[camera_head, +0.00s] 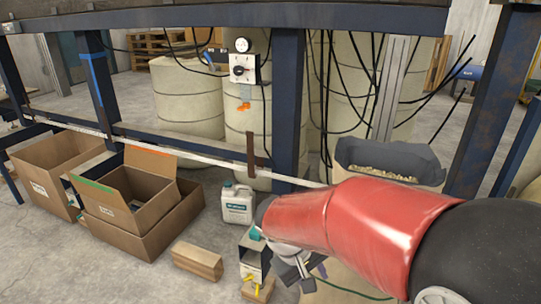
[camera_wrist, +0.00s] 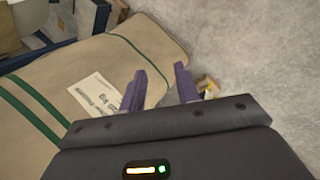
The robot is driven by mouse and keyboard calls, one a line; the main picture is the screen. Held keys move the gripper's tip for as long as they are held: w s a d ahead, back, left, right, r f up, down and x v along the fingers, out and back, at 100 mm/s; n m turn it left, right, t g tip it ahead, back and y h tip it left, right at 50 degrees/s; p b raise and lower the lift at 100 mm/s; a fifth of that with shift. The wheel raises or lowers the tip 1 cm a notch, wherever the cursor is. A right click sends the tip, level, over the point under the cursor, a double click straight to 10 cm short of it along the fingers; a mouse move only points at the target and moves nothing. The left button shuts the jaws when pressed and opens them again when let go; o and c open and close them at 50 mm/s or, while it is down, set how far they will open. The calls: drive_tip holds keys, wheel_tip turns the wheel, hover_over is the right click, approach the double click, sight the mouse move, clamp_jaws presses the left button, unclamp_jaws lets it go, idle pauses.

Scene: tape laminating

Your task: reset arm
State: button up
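My red arm reaches in from the lower right in the head view, and my gripper (camera_head: 292,268) hangs low over the floor area, partly hidden behind the arm. In the wrist view my gripper (camera_wrist: 160,88) shows two purple fingers standing apart with a gap between them. Nothing is held between the fingers. A tan sack (camera_wrist: 60,108) with green stripes and a white printed label (camera_wrist: 97,94) lies to the left of and beneath the fingers. I cannot tell whether the fingers touch it.
Open cardboard boxes (camera_head: 140,235) stand at the left. A white jug (camera_head: 237,204), a small metal box (camera_head: 253,256) and a wooden block (camera_head: 197,260) stand near my gripper. A blue post (camera_head: 288,105) and a pale rail (camera_head: 225,163) lie behind. Grey floor (camera_wrist: 255,50) is clear at the wrist view's right.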

drive_tip(key=s+d+r+m+t+y+p, duration=0.1)
drive_tip(key=s+d+r+m+t+y, duration=0.1)
drive_tip(key=s+r, duration=0.4)
drive_tip(key=s+d+r+m+t+y+p, duration=0.2)
drive_tip(key=s+d+r+m, duration=0.1)
drive_tip(key=r, duration=0.4)
drive_tip(key=s+d, duration=0.1)
drive_tip(key=s, duration=0.1)
drive_tip(key=shift+s+d+r+t+y, duration=0.15)
drive_tip(key=shift+s+r+t+y, duration=0.15)
drive_tip(key=shift+s, duration=0.05)
